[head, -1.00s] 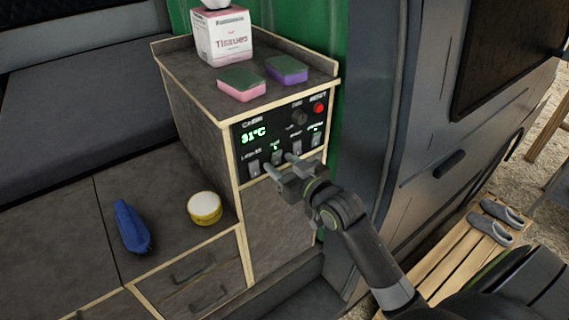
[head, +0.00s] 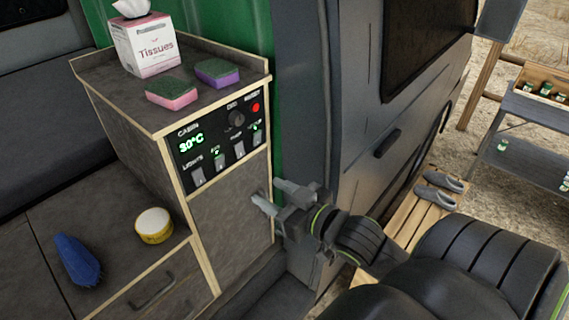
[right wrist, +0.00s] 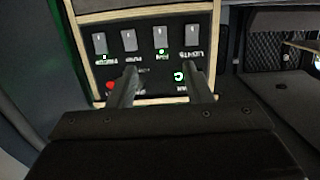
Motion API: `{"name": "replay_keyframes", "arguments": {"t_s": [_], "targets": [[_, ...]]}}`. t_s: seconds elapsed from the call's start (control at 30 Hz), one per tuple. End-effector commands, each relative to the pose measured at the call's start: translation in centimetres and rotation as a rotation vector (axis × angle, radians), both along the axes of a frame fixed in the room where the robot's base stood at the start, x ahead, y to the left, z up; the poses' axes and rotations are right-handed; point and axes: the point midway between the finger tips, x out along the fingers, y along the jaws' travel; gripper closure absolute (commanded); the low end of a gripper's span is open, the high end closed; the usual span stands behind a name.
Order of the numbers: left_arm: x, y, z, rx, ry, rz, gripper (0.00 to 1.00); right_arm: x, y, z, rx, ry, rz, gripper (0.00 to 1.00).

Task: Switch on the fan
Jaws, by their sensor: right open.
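The black control panel (head: 222,130) is on the front of the cabinet, with a green readout (head: 191,143) of 30°C. A row of rocker switches runs along its bottom. The second switch from the left (head: 217,163), beside the lights switch (head: 198,179), has a green light above it; its label is too small to read surely. The rightmost switch (head: 256,138) also shows a green light. My right gripper (head: 276,198) is open and empty, below and right of the panel, clear of the switches. The right wrist view shows its open fingers (right wrist: 162,85) before the upside-down panel.
A tissue box (head: 146,45) and two sponges (head: 171,94) stand on the cabinet top. A blue brush (head: 77,260) and a yellow tub (head: 154,226) are on the lower counter. The grey van door (head: 370,120) is close on the right.

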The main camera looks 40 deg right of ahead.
Motion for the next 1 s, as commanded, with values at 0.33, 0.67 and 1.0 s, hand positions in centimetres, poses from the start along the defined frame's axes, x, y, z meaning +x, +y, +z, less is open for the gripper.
{"name": "replay_keyframes", "arguments": {"t_s": [0.33, 0.67, 1.0], "targets": [[0.0, 0.0, 1.9, 0.0, 0.0, 0.0, 0.26, -2.5, -0.4, 0.4, -0.001, 0.001, 0.0, 0.55], [0.0, 0.0, 1.9, 0.0, 0.0, 0.0, 0.26, -2.7, -0.4, 0.4, -0.001, -0.001, 0.0, 0.55], [0.0, 0.0, 1.9, 0.0, 0.0, 0.0, 0.26, -2.6, -0.4, 0.2, -0.001, 0.001, -0.001, 0.55]]}}
